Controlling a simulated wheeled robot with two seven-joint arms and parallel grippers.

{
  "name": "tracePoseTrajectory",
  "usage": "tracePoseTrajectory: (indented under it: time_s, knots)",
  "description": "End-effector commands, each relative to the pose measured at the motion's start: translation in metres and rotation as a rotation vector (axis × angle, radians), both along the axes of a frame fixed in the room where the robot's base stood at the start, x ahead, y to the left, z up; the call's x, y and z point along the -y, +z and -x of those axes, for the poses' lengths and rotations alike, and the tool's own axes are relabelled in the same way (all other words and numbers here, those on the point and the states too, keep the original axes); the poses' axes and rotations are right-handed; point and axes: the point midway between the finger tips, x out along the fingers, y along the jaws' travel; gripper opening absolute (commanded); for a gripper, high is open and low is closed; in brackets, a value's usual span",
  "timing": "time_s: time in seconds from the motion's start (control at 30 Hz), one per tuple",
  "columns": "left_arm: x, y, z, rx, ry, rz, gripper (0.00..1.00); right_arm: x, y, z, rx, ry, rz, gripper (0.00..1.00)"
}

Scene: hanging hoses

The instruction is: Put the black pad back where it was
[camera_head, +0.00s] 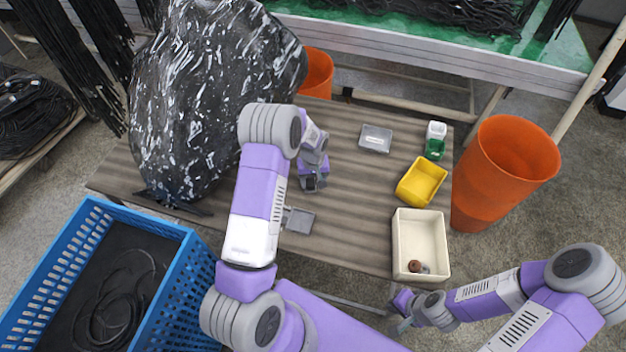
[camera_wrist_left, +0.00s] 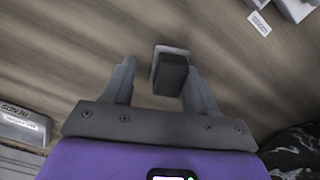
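The black pad (camera_wrist_left: 174,75) shows in the left wrist view as a small dark block with a light grey edge along its left and top. It stands between the fingertips of my left gripper (camera_wrist_left: 160,78), with a clear gap to the left finger and close to the right finger. That gripper is open; whether the right finger touches the pad I cannot tell. In the head view my left gripper (camera_head: 311,183) points down over the middle of the wooden table (camera_head: 345,205). My right gripper (camera_head: 402,314) hangs off the table's front edge, too small to read its fingers.
A grey box (camera_head: 376,138) and another grey item (camera_head: 299,220) lie on the table. A green-white container (camera_head: 436,140), yellow bin (camera_head: 421,182) and cream bin (camera_head: 404,243) stand right. A black wrapped bundle (camera_head: 200,90) fills the left. An orange bucket (camera_head: 495,175) stands beside the table.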

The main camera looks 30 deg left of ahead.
Motion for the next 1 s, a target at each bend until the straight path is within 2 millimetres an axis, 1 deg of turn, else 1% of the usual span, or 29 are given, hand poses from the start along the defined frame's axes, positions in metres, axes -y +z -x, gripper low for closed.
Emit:
tracePoseTrajectory:
  time_s: [0.17, 0.27, 0.37, 0.5, 0.7, 0.83, 1.0]
  knots:
    - [-0.001, 0.0, 0.001, -0.003, 0.001, 0.0, 0.58, 0.0, 0.001, 0.0, 0.0, 0.0, 0.0, 0.0]
    - [-0.001, 0.007, 0.001, -0.001, 0.001, 0.0, 0.58, 0.0, 0.005, 0.0, 0.0, 0.0, 0.0, 0.0]
    - [-0.001, 0.024, 0.0, 0.002, 0.001, -0.001, 0.58, 0.0, 0.007, 0.0, 0.0, 0.0, 0.0, 0.0]
    - [0.0, 0.056, -0.001, 0.004, 0.001, -0.001, 0.58, 0.0, 0.011, 0.0, 0.0, 0.0, 0.0, 0.0]
    - [0.0, 0.096, 0.0, 0.002, 0.0, 0.0, 0.58, 0.0, 0.016, 0.0, 0.0, 0.0, 0.0, 0.0]
    - [0.0, 0.113, 0.0, 0.0, 0.001, 0.0, 0.58, 0.0, 0.018, 0.0, 0.0, 0.0, 0.0, 0.0]
    - [0.0, 0.123, 0.0, -0.001, 0.0, 0.0, 0.58, 0.0, 0.018, 0.0, 0.0, 0.0, 0.0, 0.0]
